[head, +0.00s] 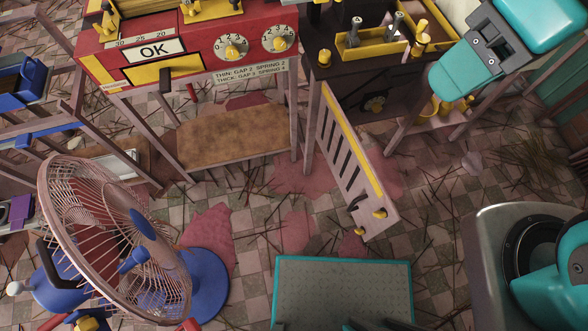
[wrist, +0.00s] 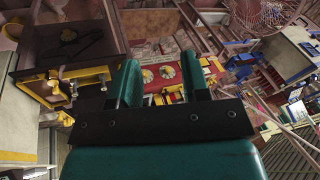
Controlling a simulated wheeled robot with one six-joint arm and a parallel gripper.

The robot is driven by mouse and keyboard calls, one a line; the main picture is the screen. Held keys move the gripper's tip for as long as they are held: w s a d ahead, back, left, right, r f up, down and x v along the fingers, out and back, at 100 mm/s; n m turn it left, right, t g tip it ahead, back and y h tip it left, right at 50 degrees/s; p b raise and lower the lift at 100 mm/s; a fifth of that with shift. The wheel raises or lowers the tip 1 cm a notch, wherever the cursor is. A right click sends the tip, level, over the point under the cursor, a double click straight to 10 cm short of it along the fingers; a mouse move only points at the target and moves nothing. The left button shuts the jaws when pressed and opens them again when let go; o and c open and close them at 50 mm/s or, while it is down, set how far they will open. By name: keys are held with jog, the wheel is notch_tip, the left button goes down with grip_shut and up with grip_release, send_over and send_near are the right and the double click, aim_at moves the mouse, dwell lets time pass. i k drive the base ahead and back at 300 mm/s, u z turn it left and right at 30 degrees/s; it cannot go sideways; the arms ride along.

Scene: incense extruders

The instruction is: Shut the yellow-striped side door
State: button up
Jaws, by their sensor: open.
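The side door (head: 347,163) is a pale panel with dark slots and a yellow stripe along its right edge. In the head view it stands swung out from the dark machine (head: 337,79), reaching toward the front over the tiled floor. A dark handle with yellow fittings (head: 366,211) is near its free lower end. My gripper (wrist: 162,77) is open in the wrist view, its two teal fingers apart with nothing held between them. In the head view my teal arm end is at the upper right, apart from the door. I cannot make out the door in the wrist view.
A red machine (head: 205,44) with dials and an OK panel stands left of the dark machine. A fan with a blue base (head: 207,286) stands at the lower left. Yellow trays (head: 371,42) sit on the dark machine. Tiled floor right of the door is mostly open, with scattered sticks.

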aim_at(364, 192)
jog(key=u, duration=1.2)
jog(key=k, duration=0.8)
jog(key=z, duration=1.15)
